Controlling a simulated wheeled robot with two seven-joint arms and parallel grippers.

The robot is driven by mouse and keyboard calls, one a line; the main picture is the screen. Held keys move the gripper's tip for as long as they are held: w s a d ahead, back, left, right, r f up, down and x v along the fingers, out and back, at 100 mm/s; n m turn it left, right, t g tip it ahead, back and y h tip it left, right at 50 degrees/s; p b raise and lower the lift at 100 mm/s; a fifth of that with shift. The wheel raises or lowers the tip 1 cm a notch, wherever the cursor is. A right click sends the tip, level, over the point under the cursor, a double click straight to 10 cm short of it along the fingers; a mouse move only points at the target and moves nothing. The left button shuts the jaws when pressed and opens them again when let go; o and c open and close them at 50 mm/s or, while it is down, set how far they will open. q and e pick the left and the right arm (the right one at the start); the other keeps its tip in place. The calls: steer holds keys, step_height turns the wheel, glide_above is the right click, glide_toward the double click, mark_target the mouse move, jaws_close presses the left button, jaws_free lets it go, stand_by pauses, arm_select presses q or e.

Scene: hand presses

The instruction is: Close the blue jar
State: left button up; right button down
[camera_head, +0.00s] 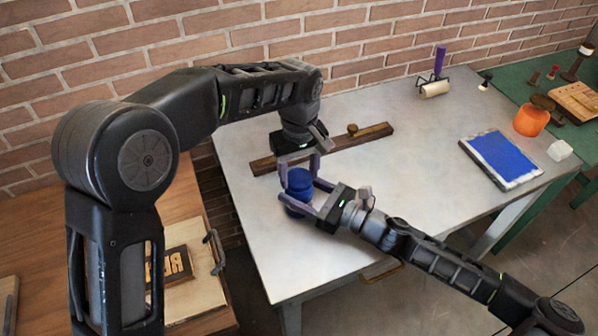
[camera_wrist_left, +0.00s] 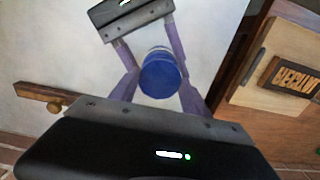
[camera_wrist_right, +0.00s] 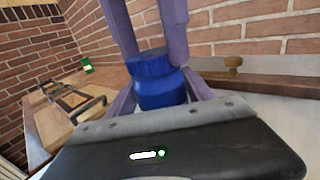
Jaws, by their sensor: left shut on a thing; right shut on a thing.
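The blue jar (camera_head: 297,193) stands upright near the left edge of the grey metal table. Its blue lid (camera_head: 299,178) sits on top; the right wrist view shows the lid (camera_wrist_right: 150,66) above the jar body (camera_wrist_right: 162,93), with a visible line between them. My left gripper (camera_head: 301,168) comes down from above, its purple fingers shut on the lid, whose round top (camera_wrist_left: 163,80) shows in the left wrist view. My right gripper (camera_head: 299,198) reaches in from the right, its fingers shut around the jar body. I cannot tell how tightly the lid is seated.
A wooden bar with a knob (camera_head: 335,147) lies behind the jar. A roller (camera_head: 434,88), a blue inked slab (camera_head: 500,158) and an orange cup (camera_head: 531,121) are farther right. A wooden bench with a letter block (camera_head: 176,263) stands left. The table middle is clear.

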arm_select(q)
steer(key=m, duration=1.5)
steer(key=o, duration=1.6)
step_height(320, 180, up, 8)
steer(key=shift+f, duration=0.25)
